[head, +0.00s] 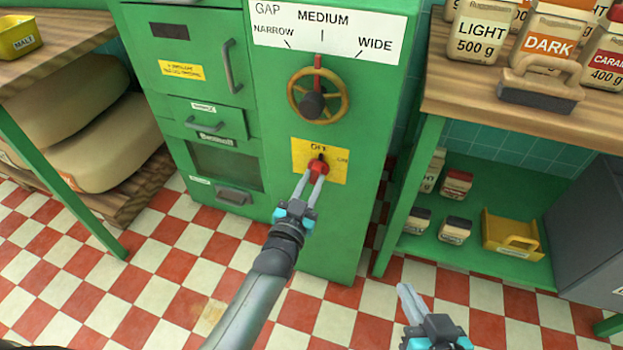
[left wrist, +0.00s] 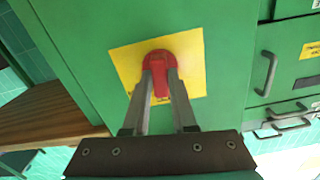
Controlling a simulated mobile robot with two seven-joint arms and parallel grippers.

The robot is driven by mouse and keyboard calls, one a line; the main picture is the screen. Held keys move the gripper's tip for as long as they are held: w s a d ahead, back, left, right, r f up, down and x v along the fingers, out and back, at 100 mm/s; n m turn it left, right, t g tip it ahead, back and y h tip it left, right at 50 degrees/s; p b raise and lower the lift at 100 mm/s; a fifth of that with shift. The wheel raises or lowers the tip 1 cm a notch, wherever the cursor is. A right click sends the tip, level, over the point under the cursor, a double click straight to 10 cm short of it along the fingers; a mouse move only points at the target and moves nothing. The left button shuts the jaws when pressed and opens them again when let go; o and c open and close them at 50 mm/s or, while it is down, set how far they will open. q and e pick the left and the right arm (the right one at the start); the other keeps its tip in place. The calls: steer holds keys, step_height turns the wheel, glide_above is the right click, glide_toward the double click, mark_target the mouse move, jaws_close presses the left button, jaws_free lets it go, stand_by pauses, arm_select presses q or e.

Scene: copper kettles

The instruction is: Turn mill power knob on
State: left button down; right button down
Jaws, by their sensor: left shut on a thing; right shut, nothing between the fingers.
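The green mill (head: 275,230) stands in the middle of the head view. Its red power knob (head: 319,168) sits on a yellow plate (head: 338,176) marked OFF at the top and another label at the right, too small to read surely. My left gripper (head: 312,178) is shut on the red knob. In the left wrist view the two fingers sit on either side of the knob's red grip (left wrist: 161,84). The knob's dark pointer seems to be near OFF. My right gripper (head: 405,290) is shut and empty, low at the right, apart from the mill.
Above the knob are a brass handwheel (head: 318,95) and a GAP scale (head: 325,30). A wooden-topped bench (head: 470,105) with labelled tubs stands at the right, with a shelf below. Sacks (head: 105,155) lie at the left. The checkered floor in front is clear.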

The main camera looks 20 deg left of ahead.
arm_select(q)
steer(key=shift+m, duration=0.3)
steer(key=m+p, duration=0.2)
steer(key=m, duration=0.3)
steer(key=shift+p, duration=0.4)
steer(key=m, duration=0.2)
steer(key=shift+m, duration=0.3)
steer(key=shift+m+p, duration=0.3)
steer(key=shift+m, duration=0.7)
arm_select(e)
steer(key=s+d+g+h, duration=0.3)
steer(key=s+d+g, duration=0.2)
steer(key=d+g, duration=0.1)
steer(key=shift+s+d+r+m+h, duration=0.2)
steer(key=shift+s+d+m+h, duration=0.15)
steer(key=shift+d, duration=0.5)
arm_select(q)
steer(key=c, duration=0.7)
jaws_free()
